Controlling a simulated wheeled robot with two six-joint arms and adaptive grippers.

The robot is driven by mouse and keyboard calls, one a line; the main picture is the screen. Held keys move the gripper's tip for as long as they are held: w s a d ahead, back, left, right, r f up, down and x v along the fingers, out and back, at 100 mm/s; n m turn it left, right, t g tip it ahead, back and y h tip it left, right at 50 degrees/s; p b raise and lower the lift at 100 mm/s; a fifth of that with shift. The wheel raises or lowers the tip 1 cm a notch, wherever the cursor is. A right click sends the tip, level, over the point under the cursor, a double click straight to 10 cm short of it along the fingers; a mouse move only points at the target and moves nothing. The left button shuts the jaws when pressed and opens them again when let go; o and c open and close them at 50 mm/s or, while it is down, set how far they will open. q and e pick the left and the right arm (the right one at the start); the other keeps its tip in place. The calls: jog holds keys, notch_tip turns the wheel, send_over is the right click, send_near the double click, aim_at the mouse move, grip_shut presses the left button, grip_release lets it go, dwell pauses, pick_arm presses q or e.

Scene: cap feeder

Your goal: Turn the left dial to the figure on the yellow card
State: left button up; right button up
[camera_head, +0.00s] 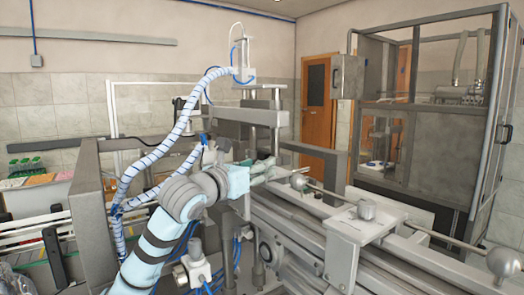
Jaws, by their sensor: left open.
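My left arm comes up from the lower left, and its pale teal gripper (284,171) is open over the machine's rail. A small round grey knob (298,182) sits just beyond and below the fingertips; I cannot tell whether they touch. A wider grey knob (366,209) stands on a flat plate to its right. A round grey ball knob (502,262) is at the lower right. I cannot tell which of these, if any, is the left dial. No yellow card or figure can be made out. My right gripper is not in view.
The grey machine rail (400,262) runs from the middle to the lower right, with a thin rod above it. An upright metal frame (245,115) stands behind my gripper. A framed cabinet (430,140) stands at the right.

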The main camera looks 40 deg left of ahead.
pick_arm(q)
jog(key=shift+w+a+r, duration=0.1)
jog(key=shift+w+r, duration=0.05)
jog(key=shift+w, duration=0.6)
jog(key=shift+w+a+p, duration=0.1)
jog(key=shift+w+p, duration=0.2)
jog(key=shift+w, duration=0.15)
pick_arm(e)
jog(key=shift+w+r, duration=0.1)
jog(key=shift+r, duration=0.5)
pick_arm(q)
grip_shut()
